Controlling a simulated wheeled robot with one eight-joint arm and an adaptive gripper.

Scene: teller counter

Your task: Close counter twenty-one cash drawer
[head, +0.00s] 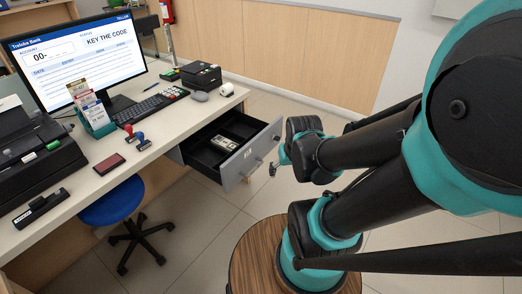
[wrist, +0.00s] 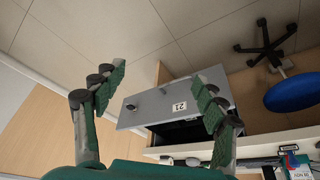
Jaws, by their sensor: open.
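The cash drawer (head: 251,153) is pulled out from under the counter in the head view. Its inside is black with compartments, and a stack of banknotes (head: 224,142) lies in it. In the wrist view its grey front (wrist: 165,106) carries a label reading 21 and shows a small knob. My gripper (head: 281,161) is just right of the drawer front in the head view, mostly hidden by my arm. In the wrist view my gripper (wrist: 160,84) is open and empty, its fingers spread with the drawer front showing between them. I cannot tell whether it touches the front.
The counter (head: 75,190) bears a monitor (head: 75,55), a keyboard (head: 140,108), stamps, a card holder and a printer. A blue stool (head: 112,203) stands left of the drawer.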

